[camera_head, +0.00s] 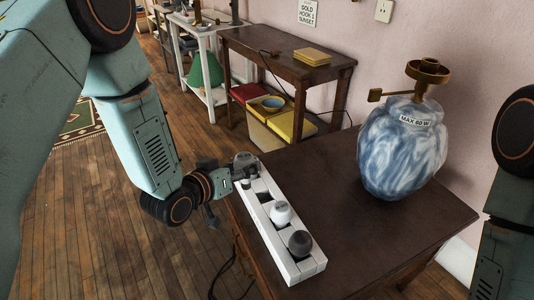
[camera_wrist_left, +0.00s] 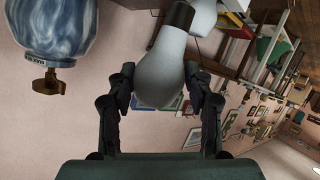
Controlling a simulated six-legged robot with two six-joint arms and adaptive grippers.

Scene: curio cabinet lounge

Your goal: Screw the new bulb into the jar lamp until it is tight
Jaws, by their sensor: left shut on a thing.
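The jar lamp (camera_head: 402,150), a blue and white marbled jar labelled MAX 60 W, stands upright on the dark table. Its brass socket (camera_head: 427,70) is on top and looks empty. My left gripper (camera_head: 244,168) is at the far end of a white bulb rack (camera_head: 288,268). In the left wrist view the left gripper (camera_wrist_left: 163,100) is shut on a white bulb (camera_wrist_left: 160,68), fingers on both sides of its glass, its dark base pointing away from the gripper. The lamp (camera_wrist_left: 52,28) shows upside down there. My right gripper is out of view.
The rack also holds a white bulb (camera_head: 281,212) and a dark grey bulb (camera_head: 300,242). The table (camera_head: 345,225) is clear between rack and lamp. A brass side key (camera_head: 376,95) sticks out left of the socket. Another table (camera_head: 270,46) stands behind.

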